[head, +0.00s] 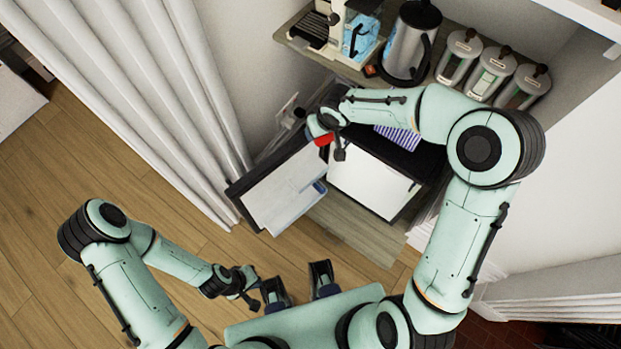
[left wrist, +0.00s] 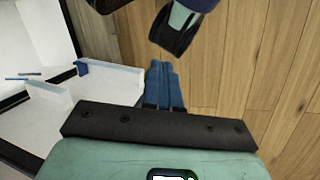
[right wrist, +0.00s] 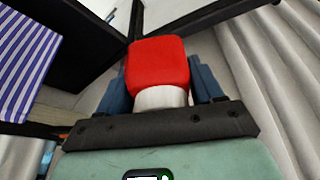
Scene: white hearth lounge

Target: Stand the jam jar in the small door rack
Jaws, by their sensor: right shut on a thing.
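The jam jar has a red lid (right wrist: 158,65) and a pale body (right wrist: 160,97); its red also shows in the head view (head: 323,140). My right gripper (head: 327,135) is shut on it, one blue finger on each side, above the hinge side of the open fridge door. The fridge door (head: 283,190) stands open with its white inner side showing. A bluish rack edge (head: 320,187) shows on it, and the left wrist view shows pale racks with bluish rims (left wrist: 110,78). Which is the small rack is not clear. My left gripper (head: 250,285) is shut and empty, low over the floor.
The fridge body (head: 375,185) stands right of its door, with a striped cloth (head: 400,138) on top. Above, a shelf holds a coffee machine (head: 345,25), a steel kettle (head: 411,42) and several canisters (head: 490,75). White curtains (head: 150,90) hang at left. Wooden floor (head: 170,190) is clear.

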